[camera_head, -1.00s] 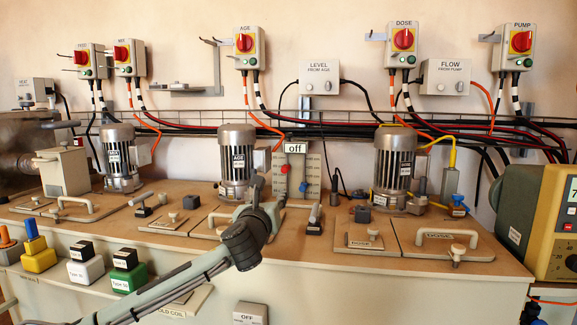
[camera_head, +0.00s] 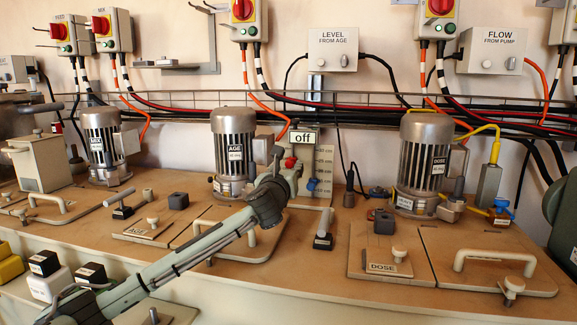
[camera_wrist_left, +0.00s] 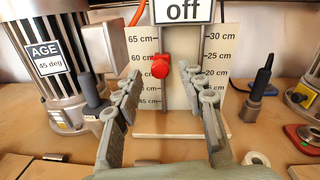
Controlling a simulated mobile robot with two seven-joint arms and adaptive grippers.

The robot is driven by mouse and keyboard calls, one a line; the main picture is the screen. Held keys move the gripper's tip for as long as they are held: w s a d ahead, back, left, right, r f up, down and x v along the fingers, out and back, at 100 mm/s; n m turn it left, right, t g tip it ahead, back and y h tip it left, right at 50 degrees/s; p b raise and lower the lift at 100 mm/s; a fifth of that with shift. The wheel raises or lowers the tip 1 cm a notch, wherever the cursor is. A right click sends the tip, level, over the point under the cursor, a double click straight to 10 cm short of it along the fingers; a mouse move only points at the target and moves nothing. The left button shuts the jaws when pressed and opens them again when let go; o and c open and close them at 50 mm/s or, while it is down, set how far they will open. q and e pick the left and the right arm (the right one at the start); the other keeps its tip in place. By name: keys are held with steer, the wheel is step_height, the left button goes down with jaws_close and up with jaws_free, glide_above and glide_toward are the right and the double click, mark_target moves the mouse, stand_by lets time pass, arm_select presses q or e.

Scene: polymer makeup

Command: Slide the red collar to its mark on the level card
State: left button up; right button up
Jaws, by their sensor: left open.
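The level card (camera_wrist_left: 148,122) stands upright with cm marks in two columns, up to 65 on the left and 30 on the right. My right gripper is not in view.
The AGE motor (camera_head: 234,150) is close on the left. Toggle levers (camera_head: 323,230) (camera_wrist_left: 260,80) stand upright nearby. The DOSE motor (camera_head: 423,165) and a handled lid (camera_head: 480,265) are to the right.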

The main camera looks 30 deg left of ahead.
arm_select(q)
steer(key=shift+x, duration=1.1)
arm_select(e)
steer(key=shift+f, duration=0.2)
arm_select(q)
steer(key=shift+c, duration=0.2)
jaws_close()
steer(key=shift+r, duration=0.15)
steer(key=shift+r+p, duration=0.45)
steer(key=shift+r, duration=1.25)
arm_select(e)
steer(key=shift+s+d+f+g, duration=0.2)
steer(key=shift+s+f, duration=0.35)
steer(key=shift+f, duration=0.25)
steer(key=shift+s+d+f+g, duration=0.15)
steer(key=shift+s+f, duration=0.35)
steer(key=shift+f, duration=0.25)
